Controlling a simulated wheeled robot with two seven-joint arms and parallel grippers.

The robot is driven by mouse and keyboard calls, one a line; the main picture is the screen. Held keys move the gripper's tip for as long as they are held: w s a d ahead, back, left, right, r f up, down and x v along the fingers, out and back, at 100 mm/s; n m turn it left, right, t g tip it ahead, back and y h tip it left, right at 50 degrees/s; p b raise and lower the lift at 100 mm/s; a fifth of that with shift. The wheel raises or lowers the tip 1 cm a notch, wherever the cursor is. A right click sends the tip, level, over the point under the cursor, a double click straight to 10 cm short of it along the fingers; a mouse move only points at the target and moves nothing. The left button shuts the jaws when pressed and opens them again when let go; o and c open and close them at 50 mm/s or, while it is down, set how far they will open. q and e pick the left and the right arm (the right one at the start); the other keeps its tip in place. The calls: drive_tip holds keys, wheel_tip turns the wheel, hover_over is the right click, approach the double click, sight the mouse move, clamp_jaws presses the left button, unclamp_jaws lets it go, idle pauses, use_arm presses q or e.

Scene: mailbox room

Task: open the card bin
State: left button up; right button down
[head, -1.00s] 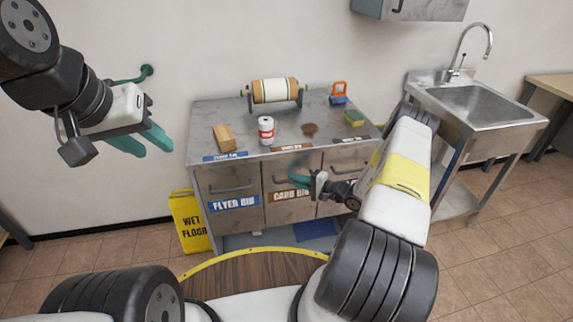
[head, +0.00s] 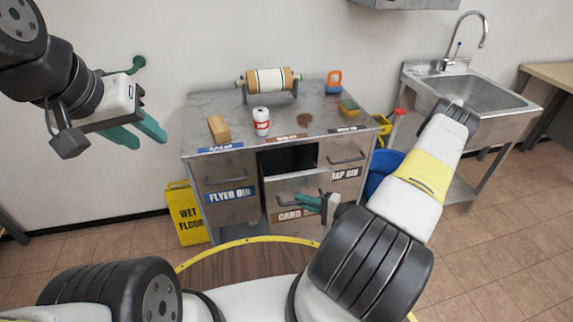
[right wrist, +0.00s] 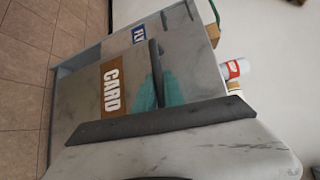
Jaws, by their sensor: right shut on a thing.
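The card bin (head: 290,185) is the middle front of the metal cabinet, with a brown card label. It stands out from the cabinet, and a dark opening (head: 288,159) shows behind its top edge. I cannot tell whether it is tilted or slid straight out. My right gripper (head: 308,201) is at the bin's front, its teal fingers shut on the bin's bar handle (right wrist: 156,72). In the right wrist view the teal fingers (right wrist: 160,91) meet the handle beside the card label (right wrist: 112,88). My left gripper (head: 142,134) is open and empty at the left, away from the cabinet.
The flyer bin (head: 228,187) on the left and the scrap bin (head: 345,168) on the right look shut. A can (head: 261,121), a wooden block (head: 218,129) and a paper roll (head: 270,81) stand on top. A yellow wet floor sign (head: 186,214) stands left; a blue bucket (head: 381,170) right.

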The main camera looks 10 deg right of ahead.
drive_tip(key=s, duration=2.4)
drive_tip(key=shift+d, duration=0.45)
drive_tip(key=c, duration=1.5)
unclamp_jaws()
drive_tip(key=shift+o, duration=0.2)
drive_tip(key=v, duration=0.8)
